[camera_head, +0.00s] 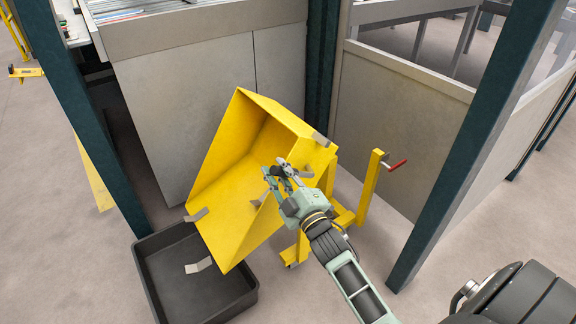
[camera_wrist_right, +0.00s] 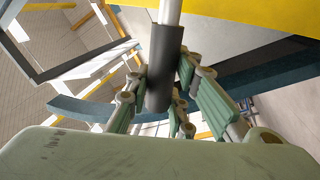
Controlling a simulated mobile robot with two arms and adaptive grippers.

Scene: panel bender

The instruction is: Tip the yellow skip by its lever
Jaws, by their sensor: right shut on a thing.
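The yellow skip (camera_head: 230,170) is tilted steeply to the left, its open side over a black bin (camera_head: 150,285). Grey scrap pieces lie at its lip and one lies in the bin (camera_head: 198,266). My right gripper (camera_head: 276,176) is in front of the skip's side. In the right wrist view it is shut on the dark grip (camera_wrist_right: 164,68) of the lever, whose pale metal rod (camera_wrist_right: 169,11) runs up towards a yellow edge. In the head view the gripper hides most of the lever. My left gripper is not in view.
A yellow post (camera_head: 369,188) with a red-handled bar (camera_head: 397,166) stands right of the skip. Grey machine panels (camera_head: 195,105) are behind it. Dark green posts stand left (camera_head: 85,120) and right (camera_head: 470,150).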

